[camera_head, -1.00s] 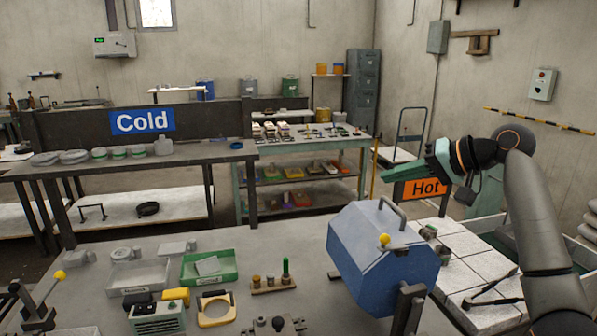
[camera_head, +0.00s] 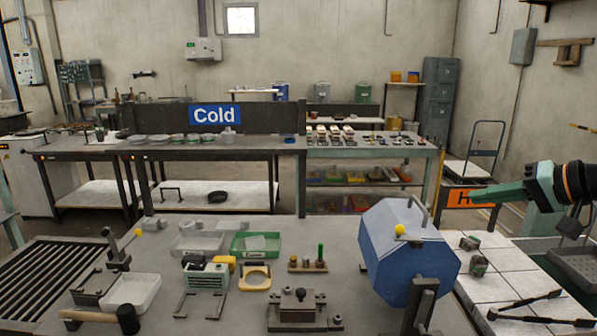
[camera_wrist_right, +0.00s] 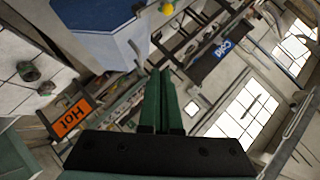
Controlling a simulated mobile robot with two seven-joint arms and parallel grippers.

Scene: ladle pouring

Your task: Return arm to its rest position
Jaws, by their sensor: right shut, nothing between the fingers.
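My right gripper (camera_head: 497,193) is at the right of the head view, its green fingers pointing left, in front of the orange Hot sign (camera_head: 459,198). In the right wrist view the two green fingers (camera_wrist_right: 160,98) lie together with nothing between them. The gripper is above the right side of the work area, apart from the blue furnace-like drum (camera_head: 408,250). Most of the right arm is outside the head view. My left gripper does not show.
The blue drum with a yellow knob stands at the near right. White slabs (camera_head: 520,268) with tongs lie beside it. The near table holds a green tray (camera_head: 255,244), a white tray (camera_head: 134,293), a mallet (camera_head: 100,318) and fixtures. A Cold sign (camera_head: 215,114) marks the back bench.

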